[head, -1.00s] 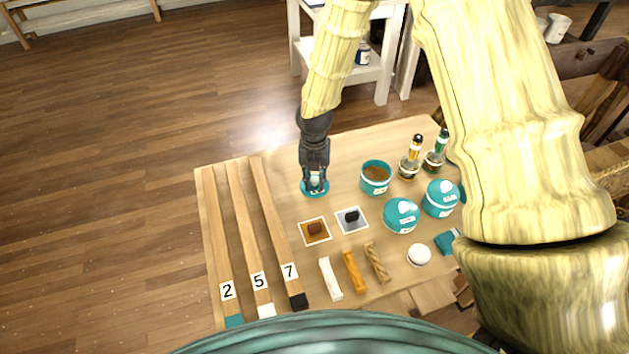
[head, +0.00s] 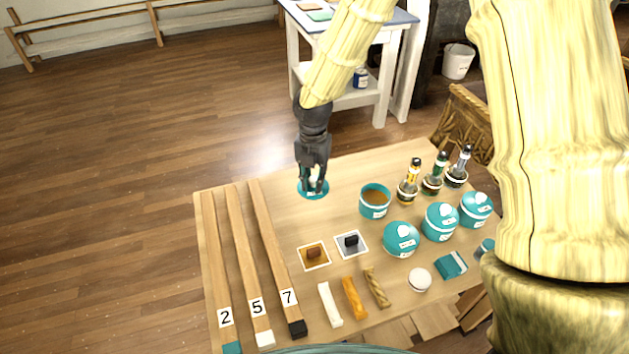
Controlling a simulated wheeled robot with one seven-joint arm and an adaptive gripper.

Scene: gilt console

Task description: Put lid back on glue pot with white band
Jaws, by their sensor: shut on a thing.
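A teal lid (head: 313,193) is at the back of the wooden table, left of the open pot. My gripper (head: 312,183) points down and is shut on this lid, apparently by its pale knob, which the fingers mostly hide. The lid looks roughly level and seems to be held a little above the table; the gap itself is not clear. The open glue pot (head: 375,203) is teal with brown glue inside and a light band or label on its side. It stands upright without a lid, to the right of my gripper and slightly nearer.
Lidded teal pots (head: 401,239) stand to the right, with several dark bottles (head: 408,191) behind them. Long numbered strips (head: 271,255) lie left. Bare wood separates lid and pot.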

